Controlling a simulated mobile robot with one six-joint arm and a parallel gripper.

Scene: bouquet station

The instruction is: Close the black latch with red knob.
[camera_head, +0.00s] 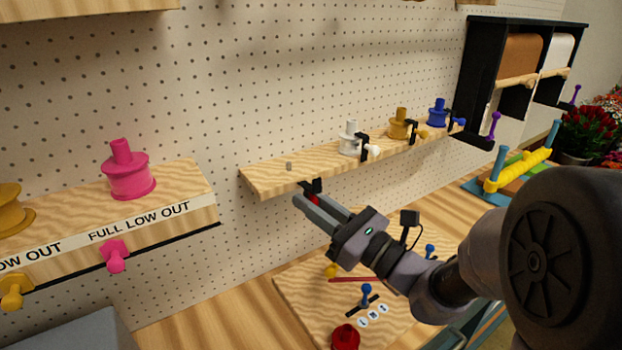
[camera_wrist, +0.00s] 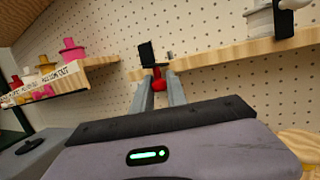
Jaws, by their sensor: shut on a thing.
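The black latch (camera_head: 313,185) is on the front edge of the middle shelf, near its left end. Its red knob (camera_head: 314,199) is partly hidden between my fingers. In the wrist view the black latch plate (camera_wrist: 147,54) sticks up at the shelf edge, with the red knob (camera_wrist: 158,85) below it. My gripper (camera_head: 309,202) reaches up to the shelf from the lower right, its two grey fingers on either side of the knob and shut on it. The fingers also show in the wrist view (camera_wrist: 159,80).
The middle shelf (camera_head: 262,186) has a small bare peg (camera_head: 289,166) behind the latch. White (camera_head: 349,140), yellow (camera_head: 398,125) and blue (camera_head: 438,112) spools stand to its right with black latches. A pink spool (camera_head: 127,175) stands on the left shelf. A red spool (camera_head: 345,337) is below.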

